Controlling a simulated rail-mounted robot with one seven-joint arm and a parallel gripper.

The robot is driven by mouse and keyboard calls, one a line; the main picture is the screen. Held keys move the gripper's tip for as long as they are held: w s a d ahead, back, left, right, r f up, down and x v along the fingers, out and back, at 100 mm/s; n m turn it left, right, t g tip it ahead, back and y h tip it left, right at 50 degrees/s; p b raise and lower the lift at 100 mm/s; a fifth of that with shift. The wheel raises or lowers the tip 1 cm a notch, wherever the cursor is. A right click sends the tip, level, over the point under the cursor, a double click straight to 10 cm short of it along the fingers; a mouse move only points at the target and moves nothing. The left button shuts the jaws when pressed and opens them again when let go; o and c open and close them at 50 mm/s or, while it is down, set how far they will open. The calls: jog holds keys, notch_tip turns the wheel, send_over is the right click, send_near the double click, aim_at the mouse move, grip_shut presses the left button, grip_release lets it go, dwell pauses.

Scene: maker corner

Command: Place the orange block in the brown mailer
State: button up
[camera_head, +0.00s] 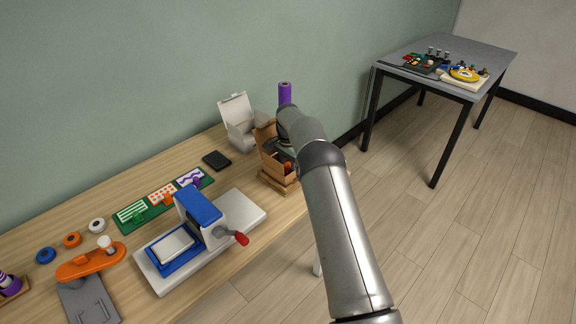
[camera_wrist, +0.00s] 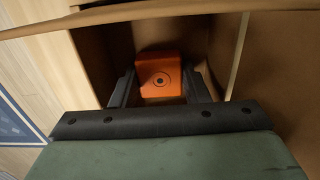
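The brown mailer (camera_head: 272,166) stands open near the right end of the workbench. In the wrist view its brown walls (camera_wrist: 275,75) surround my fingers. Whether the block touches the mailer's floor cannot be told. In the head view my arm partly covers the mailer, and a bit of orange (camera_head: 288,167) shows inside it.
An open white box (camera_head: 240,130) and a purple roll (camera_head: 285,92) stand behind the mailer. A blue and white press (camera_head: 200,225) with a red-knobbed handle is to its left. A black pad (camera_head: 217,160) lies between. A grey side table (camera_head: 490,58) stands farther right.

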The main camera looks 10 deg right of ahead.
aim_at(288, 166)
jog(key=o, duration=0.3)
jog(key=shift+o, duration=0.2)
jog(key=s+r+n, duration=0.1)
jog(key=s+r, duration=0.2)
jog(key=r, duration=0.7)
jog(key=s+r+n, duration=0.1)
jog(key=s+r, duration=0.2)
jog(key=r, duration=0.7)
jog(key=s+r+n, duration=0.2)
jog(key=s, duration=0.5)
jog(key=s+r+n, duration=0.2)
jog(key=s+r, duration=0.1)
jog(key=s, duration=0.5)
jog(key=s+f+n, duration=0.2)
jog(key=s+f, duration=0.1)
jog(key=s, duration=1.1)
jog(key=s+f+n, duration=0.3)
jog(key=s, duration=1.2)
jog(key=shift+a+f, duration=0.35)
jog(key=shift+a, duration=0.05)
